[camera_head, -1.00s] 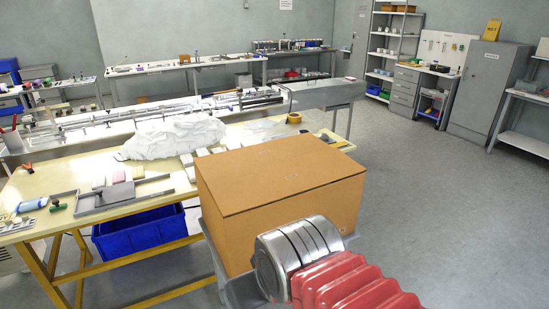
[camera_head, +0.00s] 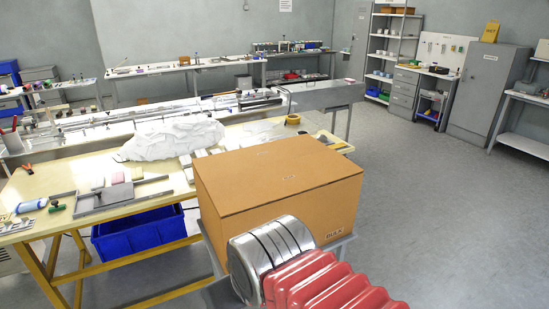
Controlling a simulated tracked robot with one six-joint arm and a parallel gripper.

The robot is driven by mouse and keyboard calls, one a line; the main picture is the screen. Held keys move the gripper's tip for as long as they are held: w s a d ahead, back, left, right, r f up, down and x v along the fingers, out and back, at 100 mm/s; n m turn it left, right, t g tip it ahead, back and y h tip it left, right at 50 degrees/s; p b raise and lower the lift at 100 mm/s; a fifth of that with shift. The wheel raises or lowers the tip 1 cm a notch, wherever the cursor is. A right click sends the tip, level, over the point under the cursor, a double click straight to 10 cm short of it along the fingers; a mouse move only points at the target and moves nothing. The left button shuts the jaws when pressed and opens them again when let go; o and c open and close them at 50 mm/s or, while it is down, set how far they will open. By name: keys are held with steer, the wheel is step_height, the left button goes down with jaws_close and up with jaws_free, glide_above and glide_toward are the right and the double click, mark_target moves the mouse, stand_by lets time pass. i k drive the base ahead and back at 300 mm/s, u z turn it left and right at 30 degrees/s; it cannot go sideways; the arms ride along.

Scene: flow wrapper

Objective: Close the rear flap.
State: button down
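A brown cardboard box (camera_head: 225,232) stands in the middle foreground on a grey stand (camera_head: 212,245). It has a label reading BULK low on its right-hand side. Its top (camera_head: 270,175) looks flat, with small pale marks on it. I see no flap standing up, and I cannot tell the rear flap apart from the rest of the top. My arm shows in front of the box as a silver cylinder and red bellows. It covers part of the box's near side. My gripper is not visible.
A yellow-legged workbench (camera_head: 130,215) stands left of the box, with trays, a crumpled white sheet (camera_head: 172,138) and tape (camera_head: 292,120). A blue bin (camera_head: 140,232) sits under it. The floor (camera_head: 430,210) to the right is clear.

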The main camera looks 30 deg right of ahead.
mark_target(236, 193)
steer(key=z, duration=0.05)
steer(key=i, duration=1)
steer(key=u, duration=0.05)
